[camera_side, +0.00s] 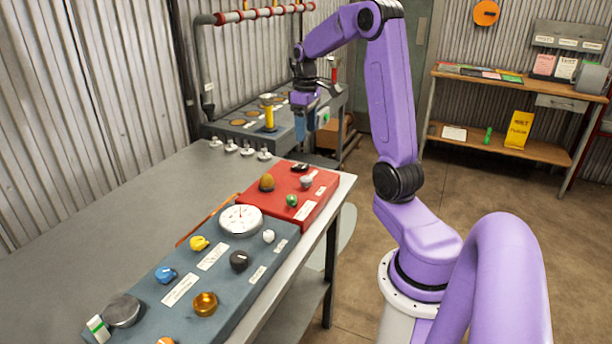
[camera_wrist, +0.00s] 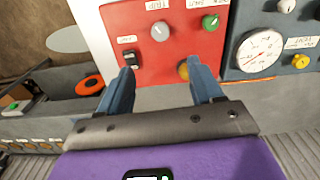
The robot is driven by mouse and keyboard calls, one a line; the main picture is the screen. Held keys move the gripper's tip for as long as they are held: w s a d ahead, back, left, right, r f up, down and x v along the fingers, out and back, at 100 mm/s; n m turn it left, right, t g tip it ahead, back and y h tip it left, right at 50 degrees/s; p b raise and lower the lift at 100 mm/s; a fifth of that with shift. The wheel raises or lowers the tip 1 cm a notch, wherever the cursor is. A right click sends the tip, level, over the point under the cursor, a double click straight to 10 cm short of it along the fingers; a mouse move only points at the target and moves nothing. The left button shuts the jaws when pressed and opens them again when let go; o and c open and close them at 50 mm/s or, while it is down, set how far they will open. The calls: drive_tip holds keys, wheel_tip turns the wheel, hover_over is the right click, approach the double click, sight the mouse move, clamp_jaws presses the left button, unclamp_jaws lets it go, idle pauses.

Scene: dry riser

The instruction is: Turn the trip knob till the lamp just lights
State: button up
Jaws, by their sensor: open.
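A red panel (camera_side: 270,210) carries a grey knob (camera_side: 307,181), a green knob (camera_side: 291,200), a black switch (camera_side: 299,167) and a dull amber dome (camera_side: 267,183) that looks like the lamp and shows no clear glow. In the wrist view the grey knob (camera_wrist: 160,31), green knob (camera_wrist: 210,22) and switch (camera_wrist: 130,58) show beyond my fingertips. The dome (camera_wrist: 183,70) is partly hidden by the right finger.
A blue-grey panel (camera_side: 225,260) with a white dial (camera_side: 241,219) and several coloured knobs adjoins the red one. A bench with a yellow-topped post (camera_side: 268,115) and a pipe (camera_side: 250,13) stand behind.

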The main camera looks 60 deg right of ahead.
sight(306, 178)
wheel_tip(306, 178, down, 16)
drive_tip(key=shift+r, duration=0.2)
idle(0.4)
drive_tip(key=c, duration=1.1)
